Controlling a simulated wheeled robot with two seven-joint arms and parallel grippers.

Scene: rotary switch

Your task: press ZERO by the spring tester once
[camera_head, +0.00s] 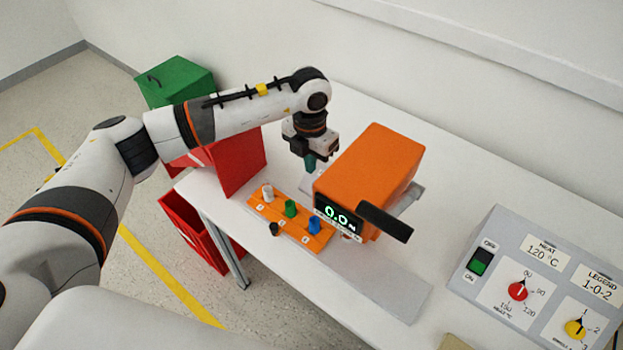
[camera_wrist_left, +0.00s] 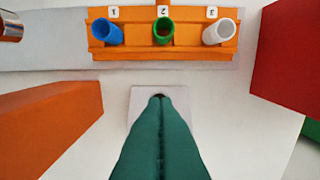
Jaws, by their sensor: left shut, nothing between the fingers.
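The spring tester (camera_head: 375,165) is an orange box on the table with a dark display (camera_head: 338,213) reading 0.0. It also shows at the left of the left wrist view (camera_wrist_left: 45,125). A small pale square plate (camera_wrist_left: 143,97) lies beside it. No ZERO lettering is readable; my fingers cover much of the plate. My left gripper (camera_head: 310,165) points down behind the tester's left side, with teal fingers shut and empty. In the left wrist view the fingertips (camera_wrist_left: 160,99) overlap the plate, at a dark spot; I cannot tell whether they touch. My right gripper is not in view.
An orange rack (camera_head: 262,205) with white, green and blue cups stands left of the tester. A red panel (camera_head: 240,165) rises behind it. A black bar (camera_head: 385,222) juts from the tester's front. A grey control box (camera_head: 535,275) stands at the right. Red and green bins are beyond the table.

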